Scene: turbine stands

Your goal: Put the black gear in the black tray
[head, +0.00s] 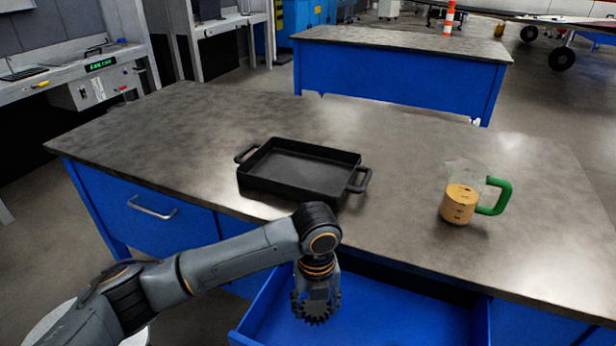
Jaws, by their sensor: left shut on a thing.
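The black tray (300,172) with two side handles stands on the workbench top, left of the bench's middle, and looks empty. My left gripper (314,300) points down over the open blue drawer at the bench's front. It is shut on the black gear (316,312), whose toothed edge shows below the fingers. The gear is nearer to me than the tray and apart from it. My right gripper does not show.
The open blue drawer (400,318) juts out below the bench front. A clear jug with a green handle (461,203) and tan contents stands on the workbench (420,160), right of the tray. The bench top between them is clear. Another blue bench (400,80) stands behind.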

